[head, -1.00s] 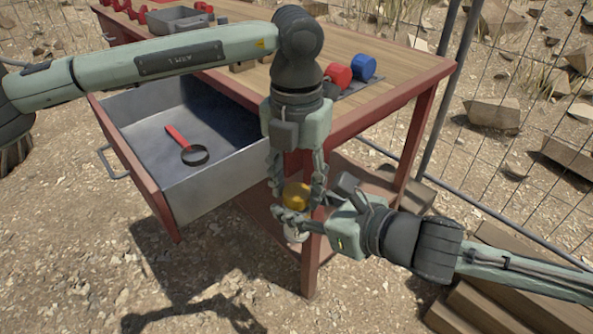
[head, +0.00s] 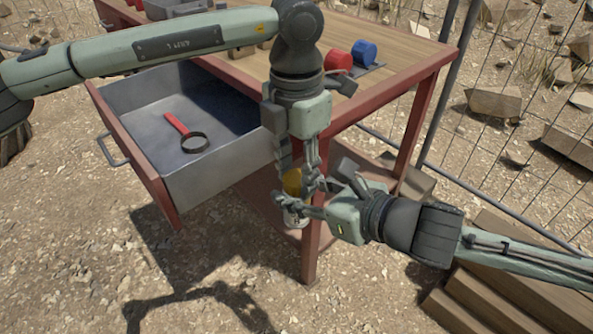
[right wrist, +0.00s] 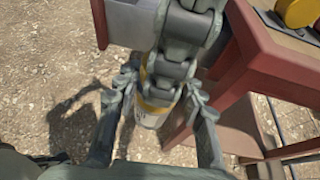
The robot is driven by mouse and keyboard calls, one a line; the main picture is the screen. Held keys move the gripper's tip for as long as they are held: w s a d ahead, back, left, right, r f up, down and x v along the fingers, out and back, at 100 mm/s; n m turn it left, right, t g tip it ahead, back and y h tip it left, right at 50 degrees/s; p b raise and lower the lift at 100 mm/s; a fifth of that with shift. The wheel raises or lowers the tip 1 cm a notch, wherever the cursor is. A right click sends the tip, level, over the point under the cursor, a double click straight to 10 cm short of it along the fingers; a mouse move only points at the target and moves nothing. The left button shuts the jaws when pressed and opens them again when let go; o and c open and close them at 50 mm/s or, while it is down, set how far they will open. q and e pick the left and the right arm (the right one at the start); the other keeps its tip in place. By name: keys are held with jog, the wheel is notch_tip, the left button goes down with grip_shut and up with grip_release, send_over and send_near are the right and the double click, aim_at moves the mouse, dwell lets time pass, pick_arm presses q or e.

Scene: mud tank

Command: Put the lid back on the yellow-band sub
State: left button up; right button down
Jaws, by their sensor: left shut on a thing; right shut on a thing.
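The yellow-band sub (head: 293,219) is a pale upright cylinder below the table's front corner. Its grey body and yellow band also show in the right wrist view (right wrist: 150,117). My right gripper (head: 298,208) is shut on the sub from the right side. My left gripper (head: 302,185) points down from above and is shut on a yellow part, seemingly the lid (head: 291,183), at the sub's top. In the right wrist view the left fingers (right wrist: 170,80) cover the top. I cannot tell whether the lid is seated or just above the body.
The red-edged table (head: 405,82) carries a red cylinder (head: 338,60) and a blue one (head: 364,53). A wire fence (head: 505,140) and wooden planks (head: 490,300) are at right.

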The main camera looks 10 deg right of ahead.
pick_arm(q)
jog(key=shift+m, duration=0.9)
jog(key=o, duration=1.3)
jog(key=shift+r, duration=0.1)
jog(key=shift+r, duration=2.2)
jog(key=shift+c, duration=0.7)
